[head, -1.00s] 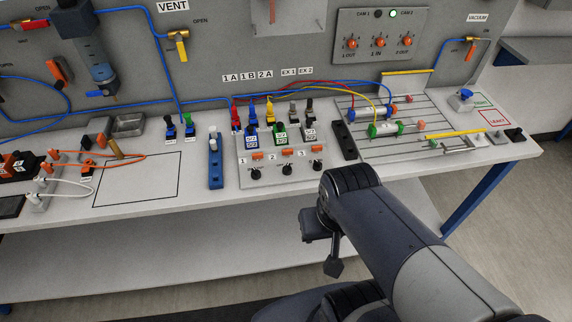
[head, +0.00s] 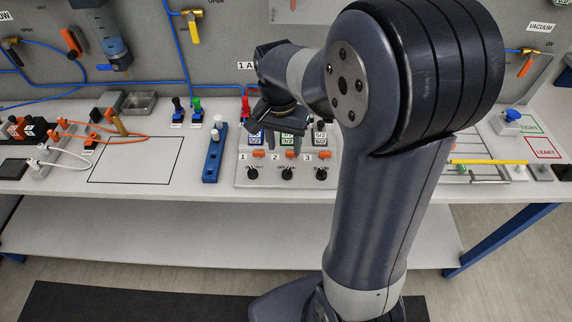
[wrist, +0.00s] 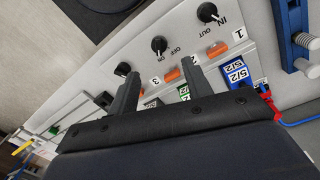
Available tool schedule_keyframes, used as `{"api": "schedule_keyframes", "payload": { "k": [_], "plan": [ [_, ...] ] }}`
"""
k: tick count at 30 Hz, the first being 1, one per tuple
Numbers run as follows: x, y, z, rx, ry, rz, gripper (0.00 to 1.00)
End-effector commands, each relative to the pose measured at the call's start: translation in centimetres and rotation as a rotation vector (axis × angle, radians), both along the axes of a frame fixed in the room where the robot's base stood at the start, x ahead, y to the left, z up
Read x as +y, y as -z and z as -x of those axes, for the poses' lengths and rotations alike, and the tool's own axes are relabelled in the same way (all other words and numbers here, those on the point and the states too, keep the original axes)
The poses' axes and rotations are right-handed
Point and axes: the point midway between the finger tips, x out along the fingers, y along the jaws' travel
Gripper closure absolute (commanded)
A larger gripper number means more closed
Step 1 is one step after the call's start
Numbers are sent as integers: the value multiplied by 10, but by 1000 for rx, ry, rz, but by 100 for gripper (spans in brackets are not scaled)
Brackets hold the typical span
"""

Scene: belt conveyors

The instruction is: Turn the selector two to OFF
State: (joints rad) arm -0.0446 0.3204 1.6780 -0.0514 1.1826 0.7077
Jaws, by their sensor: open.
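Selector two (head: 288,173) is the middle of three black knobs on the grey valve panel's front. In the wrist view selector two (wrist: 158,43) has OFF and ON lettering beside it. My gripper (head: 284,147) is over the panel, behind the knob row and above the orange parts. In the wrist view my gripper (wrist: 161,68) has its two fingers apart with nothing between them. The fingertips point towards selector two but appear short of it.
Selector one (wrist: 207,12), marked IN and OUT, and selector three (wrist: 122,68) flank selector two closely. Orange parts (wrist: 172,76) and coloured 5/2 valves (wrist: 235,72) lie behind the knobs. A blue block (head: 213,155) stands left of the panel. The outlined bench area (head: 135,160) is clear.

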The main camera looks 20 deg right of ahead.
Motion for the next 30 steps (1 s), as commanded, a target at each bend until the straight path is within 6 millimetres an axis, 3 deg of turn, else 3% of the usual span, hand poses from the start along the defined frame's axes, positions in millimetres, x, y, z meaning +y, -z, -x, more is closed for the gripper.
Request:
{"api": "schedule_keyframes", "payload": {
  "k": [9,15,26,30],
  "plan": [
    [-3,61,4,6,-1,1,53],
    [-5,85,4,3,-1,0,53],
    [-5,92,4,0,-1,0,53],
    [-5,92,4,0,-1,0,62]
  ]
}}
